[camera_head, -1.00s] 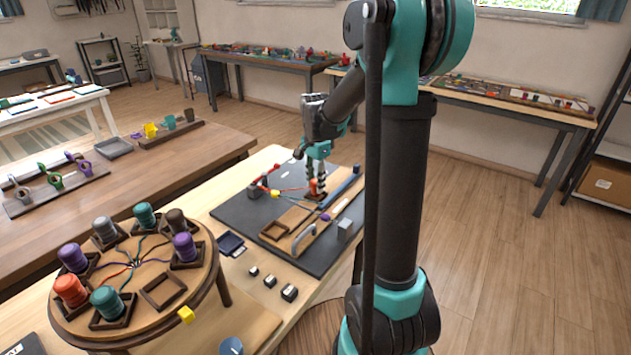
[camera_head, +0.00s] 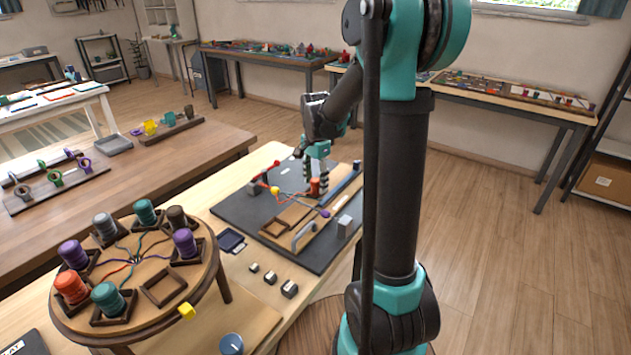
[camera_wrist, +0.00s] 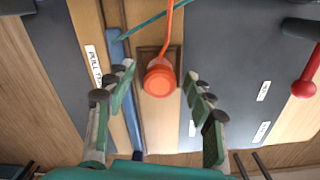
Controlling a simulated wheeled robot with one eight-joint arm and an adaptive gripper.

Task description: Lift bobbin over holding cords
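An orange bobbin (camera_head: 314,187) stands in a small square wooden holder (camera_wrist: 146,51) at the far end of the dark work mat. Its orange cord (camera_wrist: 169,25) runs away from it, and a teal cord (camera_wrist: 140,27) passes nearby. In the wrist view the bobbin (camera_wrist: 160,80) lies between the spread fingers of my gripper (camera_wrist: 160,95), with a visible gap on both sides. My gripper (camera_head: 315,176) is open above and around the bobbin in the head view. Exact cord crossings are too small to tell.
A blue bar (camera_wrist: 125,80) lies close beside the holder. A round stand (camera_head: 130,255) with several bobbins and an empty square holder (camera_head: 163,287) is at front left.

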